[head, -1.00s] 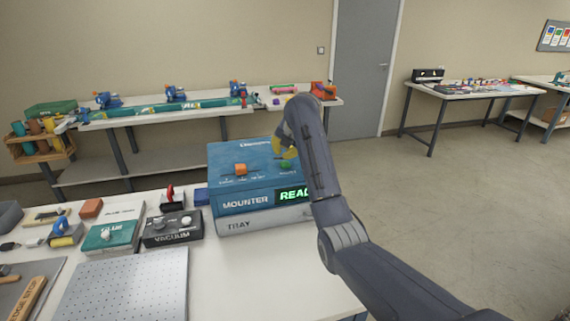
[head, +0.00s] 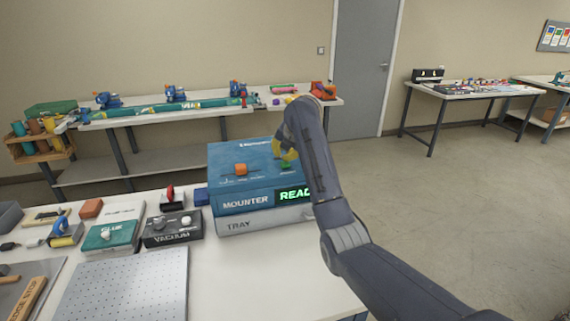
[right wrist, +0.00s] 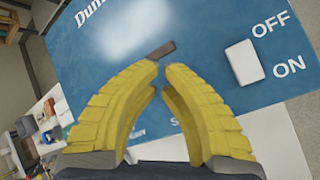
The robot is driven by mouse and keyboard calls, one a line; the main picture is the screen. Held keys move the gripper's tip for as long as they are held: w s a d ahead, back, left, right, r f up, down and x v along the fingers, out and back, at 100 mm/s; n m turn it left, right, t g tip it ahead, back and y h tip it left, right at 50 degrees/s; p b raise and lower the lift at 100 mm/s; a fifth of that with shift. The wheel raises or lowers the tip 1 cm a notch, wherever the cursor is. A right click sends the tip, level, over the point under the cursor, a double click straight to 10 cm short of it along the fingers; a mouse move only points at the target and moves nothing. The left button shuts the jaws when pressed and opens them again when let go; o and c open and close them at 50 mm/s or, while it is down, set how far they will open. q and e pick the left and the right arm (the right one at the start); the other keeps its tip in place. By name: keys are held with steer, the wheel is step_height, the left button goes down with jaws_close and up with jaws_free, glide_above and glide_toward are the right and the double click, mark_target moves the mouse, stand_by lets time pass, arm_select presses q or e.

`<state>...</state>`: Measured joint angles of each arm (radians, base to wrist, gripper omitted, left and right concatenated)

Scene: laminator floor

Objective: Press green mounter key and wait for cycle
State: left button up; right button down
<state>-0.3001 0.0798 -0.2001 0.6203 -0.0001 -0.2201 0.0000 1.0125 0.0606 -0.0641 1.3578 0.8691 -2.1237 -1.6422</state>
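The blue mounter (head: 240,160) stands on the near table, with an orange knob (head: 241,170) on its sloped top. Its display (head: 293,194) glows green with "READ", the rest cut off by my right arm. My right gripper (head: 287,156) has yellow fingers down over the panel's right part. I cannot make out the green key under them. Contact cannot be told. My left gripper is not in view.
A grey tray unit (head: 255,220) sits under the mounter. Left of it are a black vacuum box (head: 172,230), a teal glue box (head: 110,236) and a perforated plate (head: 125,285). The table in front of the mounter is clear. A workbench (head: 210,114) stands behind.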

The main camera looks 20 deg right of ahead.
steer(key=shift+f, duration=0.6)
stand_by(0.8)
steer(key=shift+r, duration=1)
steer(key=shift+r, duration=2.5)
